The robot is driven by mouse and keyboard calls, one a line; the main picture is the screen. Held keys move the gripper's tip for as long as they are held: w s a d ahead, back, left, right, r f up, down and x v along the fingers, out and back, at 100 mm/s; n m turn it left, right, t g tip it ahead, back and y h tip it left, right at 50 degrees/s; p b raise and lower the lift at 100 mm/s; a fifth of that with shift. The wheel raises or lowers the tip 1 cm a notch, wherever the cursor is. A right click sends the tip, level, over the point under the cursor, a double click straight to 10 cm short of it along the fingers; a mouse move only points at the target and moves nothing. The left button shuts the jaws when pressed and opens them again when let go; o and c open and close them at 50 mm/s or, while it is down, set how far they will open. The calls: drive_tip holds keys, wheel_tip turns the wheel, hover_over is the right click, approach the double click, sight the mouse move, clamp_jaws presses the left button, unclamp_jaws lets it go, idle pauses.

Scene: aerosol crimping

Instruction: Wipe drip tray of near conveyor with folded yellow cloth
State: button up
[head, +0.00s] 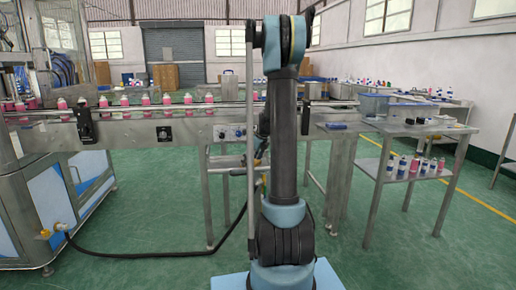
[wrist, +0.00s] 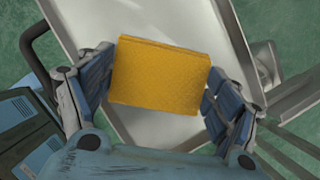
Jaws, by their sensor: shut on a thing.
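The folded yellow cloth (wrist: 160,75) is held between the two fingers of my gripper (wrist: 158,92) in the wrist view. The fingers press on its left and right edges. Behind it lies a pale, shallow drip tray (wrist: 208,28) with a raised metal rim. The cloth covers the tray's middle, and I cannot tell whether it touches the tray. In the head view the near conveyor (head: 180,131) runs across the left and middle. My arm stands in front of its right end and largely hides my gripper; the cloth cannot be made out there.
Pink bottles (head: 124,101) stand in a row on the conveyor. A metal table (head: 405,128) with a blue bin and bottles stands at the right. A black hose (head: 150,254) lies on the green floor at the left. Metal bars (wrist: 262,65) flank the tray's right side.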

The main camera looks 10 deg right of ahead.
sight(257, 162)
drive_tip(key=shift+s+d+r, duration=0.1)
drive_tip(key=shift+s+d, duration=0.05)
drive_tip(key=shift+d, duration=1.35)
drive_tip(key=shift+a+r, duration=0.15)
drive_tip(key=shift+r, duration=3.85)
